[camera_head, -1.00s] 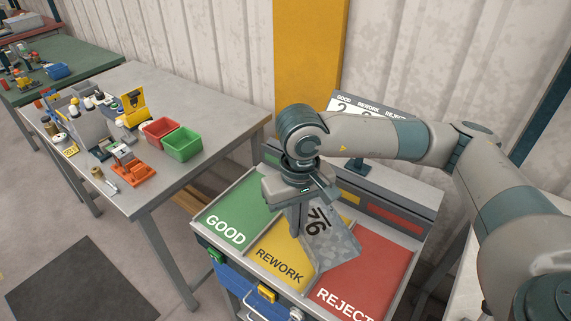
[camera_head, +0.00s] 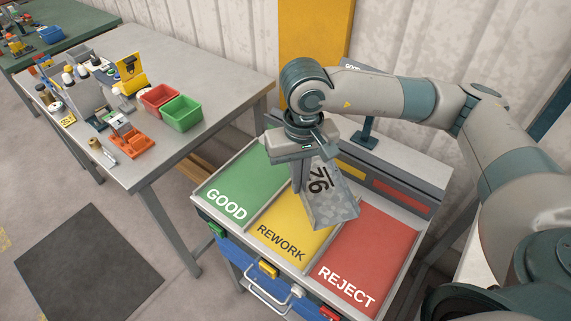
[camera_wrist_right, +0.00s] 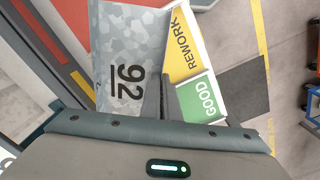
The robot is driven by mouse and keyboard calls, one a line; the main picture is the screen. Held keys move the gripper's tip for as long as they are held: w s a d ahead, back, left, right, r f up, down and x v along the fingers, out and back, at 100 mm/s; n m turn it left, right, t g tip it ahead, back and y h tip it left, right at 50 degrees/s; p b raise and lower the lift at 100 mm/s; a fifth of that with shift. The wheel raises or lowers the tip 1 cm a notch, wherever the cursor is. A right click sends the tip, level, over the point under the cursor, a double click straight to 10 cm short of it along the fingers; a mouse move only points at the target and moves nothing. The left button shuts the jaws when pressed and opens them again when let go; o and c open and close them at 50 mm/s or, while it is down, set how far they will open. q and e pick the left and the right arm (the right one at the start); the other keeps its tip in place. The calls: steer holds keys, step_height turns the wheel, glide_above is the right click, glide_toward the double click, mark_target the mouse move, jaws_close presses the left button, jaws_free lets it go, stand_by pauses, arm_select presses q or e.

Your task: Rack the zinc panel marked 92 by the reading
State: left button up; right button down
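The zinc panel (camera_head: 337,207) is a mottled grey sheet. Its underlined mark reads upside down in the head view and plainly as 92 in the right wrist view (camera_wrist_right: 125,45). My right gripper (camera_head: 301,178) is shut on the panel near one end. The panel hangs tilted above the sorting rack (camera_head: 408,210), over the border of the yellow REWORK bay (camera_head: 283,240) and the red REJECT bay (camera_head: 372,248). The green GOOD bay (camera_head: 240,185) lies to the left, uncovered. The small reading display (camera_head: 368,128) behind the rack is mostly hidden by my right arm. My left gripper is out of view.
A grey workbench (camera_head: 215,85) to the left bears red and green bins (camera_head: 181,113), bottles and small tools. A blue drawer unit with a handle (camera_head: 268,292) is under the rack. A dark mat (camera_head: 88,262) lies on the floor.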

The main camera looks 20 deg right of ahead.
steer(key=shift+w+a+r+m+t+p, duration=0.15)
steer(key=shift+w+m+p, duration=0.5)
steer(key=shift+m, duration=1.15)
steer(key=shift+w+a+f+m+t+p, duration=0.1)
steer(key=shift+w+a+m+p, duration=0.25)
steer(key=shift+w+m, duration=1)
steer(key=shift+w+a+r+m+t+p, duration=0.25)
steer(key=shift+m+p, duration=0.35)
steer(key=shift+m, duration=1.65)
steer(key=shift+d+f, duration=0.1)
steer(key=shift+f, duration=0.25)
